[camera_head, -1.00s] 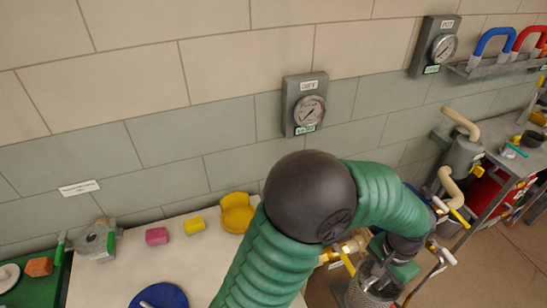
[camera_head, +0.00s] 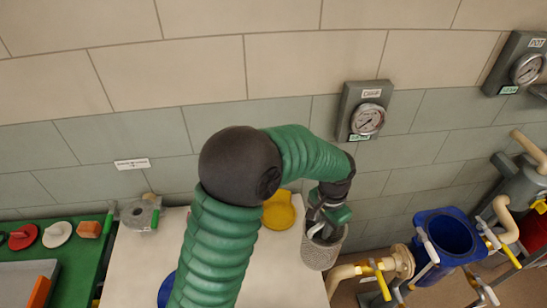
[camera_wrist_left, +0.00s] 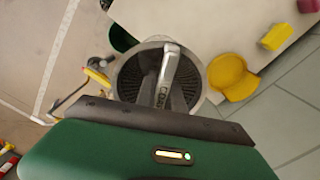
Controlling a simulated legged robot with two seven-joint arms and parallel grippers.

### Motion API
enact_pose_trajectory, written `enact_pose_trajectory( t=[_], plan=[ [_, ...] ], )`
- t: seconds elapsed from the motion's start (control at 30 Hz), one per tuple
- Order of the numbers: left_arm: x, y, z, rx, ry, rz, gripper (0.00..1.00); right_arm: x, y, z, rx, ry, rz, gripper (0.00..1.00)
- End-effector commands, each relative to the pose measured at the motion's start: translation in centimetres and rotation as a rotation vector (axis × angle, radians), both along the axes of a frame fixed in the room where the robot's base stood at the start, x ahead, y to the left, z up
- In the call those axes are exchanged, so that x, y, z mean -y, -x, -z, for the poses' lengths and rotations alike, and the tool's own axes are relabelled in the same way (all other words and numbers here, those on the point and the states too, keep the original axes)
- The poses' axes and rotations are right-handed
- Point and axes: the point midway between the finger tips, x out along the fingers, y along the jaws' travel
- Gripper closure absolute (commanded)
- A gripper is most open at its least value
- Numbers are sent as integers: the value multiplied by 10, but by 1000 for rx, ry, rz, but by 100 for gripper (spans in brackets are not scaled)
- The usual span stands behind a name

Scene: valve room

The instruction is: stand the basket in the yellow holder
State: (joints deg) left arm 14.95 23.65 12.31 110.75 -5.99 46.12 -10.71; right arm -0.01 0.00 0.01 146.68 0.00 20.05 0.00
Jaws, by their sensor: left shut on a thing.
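The grey mesh basket (camera_head: 320,254) hangs from my left gripper (camera_head: 328,214), which is shut on it at the table's right edge. In the left wrist view the basket's round mesh interior (camera_wrist_left: 128,77) shows, with a grey lettered handle bar (camera_wrist_left: 166,78) across it; the fingertips are hidden. The yellow holder (camera_head: 280,211) is a shallow round piece on the table, partly behind my left arm. In the left wrist view the yellow holder (camera_wrist_left: 229,78) lies just right of the basket, apparently apart from it. My right gripper is out of view.
An open blue vessel (camera_head: 449,236) stands right of the basket, beside a brass-and-cream pipe (camera_head: 398,263). A blue plate (camera_head: 166,290) lies on the pale table (camera_head: 136,262). A yellow block (camera_wrist_left: 279,36) and a pink block (camera_wrist_left: 308,5) sit beyond the holder.

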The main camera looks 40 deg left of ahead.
Motion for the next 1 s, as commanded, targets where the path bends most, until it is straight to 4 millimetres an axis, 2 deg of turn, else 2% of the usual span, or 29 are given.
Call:
enact_pose_trajectory(
  t=[0.03,0.27,0.5,0.7,0.8,1.0],
  plan=[
    [-8,-7,-11,2,2,34,100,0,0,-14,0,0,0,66],
    [-58,-39,-29,8,8,272,100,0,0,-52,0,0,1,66],
    [-131,-66,-43,14,5,589,100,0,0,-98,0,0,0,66],
    [-182,-73,-45,15,0,811,100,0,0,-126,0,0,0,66],
    [-202,-74,-45,12,-3,893,100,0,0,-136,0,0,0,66],
    [-223,-73,-43,9,-7,990,100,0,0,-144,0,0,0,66]
  ],
)
